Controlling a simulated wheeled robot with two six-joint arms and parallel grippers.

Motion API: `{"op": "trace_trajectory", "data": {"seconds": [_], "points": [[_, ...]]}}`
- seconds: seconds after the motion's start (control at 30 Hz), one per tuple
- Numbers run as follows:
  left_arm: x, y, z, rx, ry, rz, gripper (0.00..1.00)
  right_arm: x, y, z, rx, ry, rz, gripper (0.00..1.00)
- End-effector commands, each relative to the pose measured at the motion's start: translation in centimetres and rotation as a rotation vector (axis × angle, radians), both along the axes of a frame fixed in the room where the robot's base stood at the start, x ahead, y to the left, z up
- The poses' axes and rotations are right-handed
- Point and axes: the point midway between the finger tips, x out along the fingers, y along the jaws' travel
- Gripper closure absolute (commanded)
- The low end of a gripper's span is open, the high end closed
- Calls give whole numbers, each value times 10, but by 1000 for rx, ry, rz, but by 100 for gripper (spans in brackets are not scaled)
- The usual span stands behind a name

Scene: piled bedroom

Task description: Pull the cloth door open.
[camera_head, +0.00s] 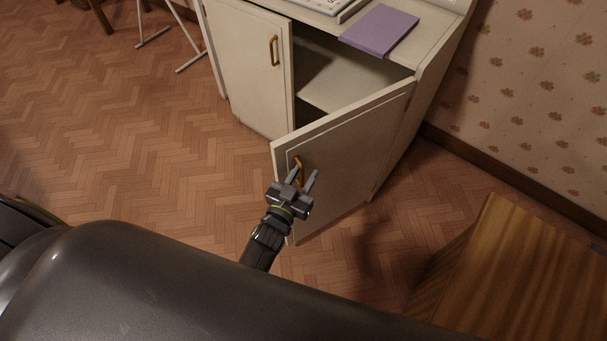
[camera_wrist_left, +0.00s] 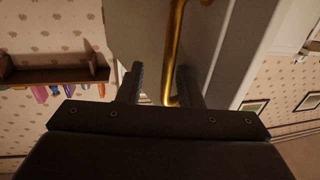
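The white cabinet's right door (camera_head: 345,160) stands swung partway open, showing a pale shelf inside. A curved brass handle (camera_head: 299,170) is on its outer face near the free edge. My left gripper (camera_head: 303,174) is at this handle with its two fingers apart. In the left wrist view the brass handle (camera_wrist_left: 172,50) runs down between the open fingers, closer to the right one; I cannot tell whether it touches. The door (camera_wrist_left: 140,30) fills the space behind it. My right gripper is not in view.
The closed left door (camera_head: 250,70) has its own brass handle. A purple book (camera_head: 379,30) lies on the cabinet top. A wooden piece of furniture (camera_head: 510,275) stands at the lower right, and the patterned wall (camera_head: 530,90) is behind. Parquet floor (camera_head: 130,150) on the left is largely clear.

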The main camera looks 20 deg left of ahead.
Motion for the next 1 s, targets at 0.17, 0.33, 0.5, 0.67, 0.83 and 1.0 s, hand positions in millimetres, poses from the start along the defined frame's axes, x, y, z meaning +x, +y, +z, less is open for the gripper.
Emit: {"op": "trace_trajectory", "data": {"seconds": [0.17,0.33,0.5,0.67,0.83,1.0], "points": [[-9,2,0,1,6,1,68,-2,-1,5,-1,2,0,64],[-38,6,2,1,8,1,68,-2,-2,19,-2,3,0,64],[-80,11,2,1,8,0,68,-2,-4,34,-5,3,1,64],[-119,16,1,0,7,0,68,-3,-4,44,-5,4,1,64],[-150,20,0,2,4,-3,68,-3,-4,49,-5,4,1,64],[-166,22,0,1,1,-4,68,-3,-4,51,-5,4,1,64]]}}
